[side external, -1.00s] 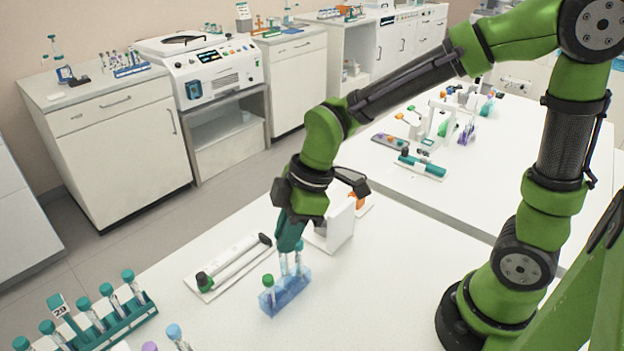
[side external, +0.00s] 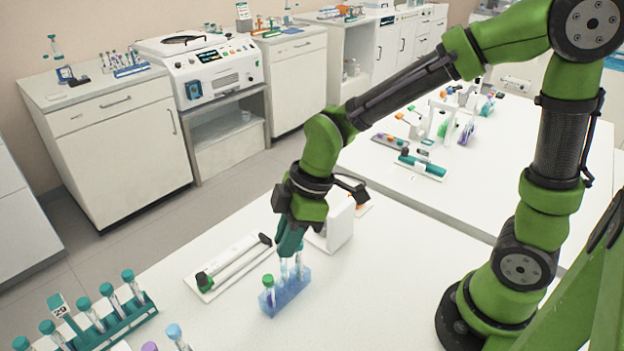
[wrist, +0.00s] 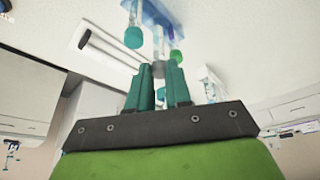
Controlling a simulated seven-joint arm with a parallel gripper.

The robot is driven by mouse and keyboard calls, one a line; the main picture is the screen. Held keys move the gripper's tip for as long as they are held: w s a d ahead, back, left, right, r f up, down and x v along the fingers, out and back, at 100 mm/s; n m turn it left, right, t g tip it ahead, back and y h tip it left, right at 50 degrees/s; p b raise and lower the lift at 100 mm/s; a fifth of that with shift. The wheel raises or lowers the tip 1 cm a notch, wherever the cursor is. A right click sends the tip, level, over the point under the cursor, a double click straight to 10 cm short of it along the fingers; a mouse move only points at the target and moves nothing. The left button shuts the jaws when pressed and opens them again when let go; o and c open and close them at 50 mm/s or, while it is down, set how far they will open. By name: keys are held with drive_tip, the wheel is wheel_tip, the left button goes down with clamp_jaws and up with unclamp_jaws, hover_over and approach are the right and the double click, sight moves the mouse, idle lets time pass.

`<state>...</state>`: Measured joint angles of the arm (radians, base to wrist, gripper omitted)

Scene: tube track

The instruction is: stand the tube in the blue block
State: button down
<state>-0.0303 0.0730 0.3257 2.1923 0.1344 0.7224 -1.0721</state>
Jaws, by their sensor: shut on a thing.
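The blue block (side external: 287,297) stands on the white table, below my gripper (side external: 290,250). It also shows at the top of the wrist view (wrist: 170,14). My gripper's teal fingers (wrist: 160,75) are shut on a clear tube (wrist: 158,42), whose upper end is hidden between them. The held tube points down toward the block; whether its lower end is inside a hole I cannot tell. A green-capped tube (side external: 268,284) stands at the block's left end. Another clear tube shows close to my fingers, partly hidden.
A white tray with a dark-ended rod (side external: 232,262) lies left of the block. A teal rack (side external: 110,325) of capped tubes stands at the front left. A white box-like device (side external: 338,228) stands close behind my gripper. The table right of the block is clear.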

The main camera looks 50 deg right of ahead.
drive_tip(key=shift+f, duration=0.4)
idle(0.7)
drive_tip(key=shift+f, duration=0.5)
drive_tip(key=shift+f, duration=0.25)
drive_tip(key=shift+f, duration=0.4)
drive_tip(key=c, duration=1)
unclamp_jaws()
drive_tip(key=shift+o, duration=0.2)
drive_tip(key=v, duration=1.7)
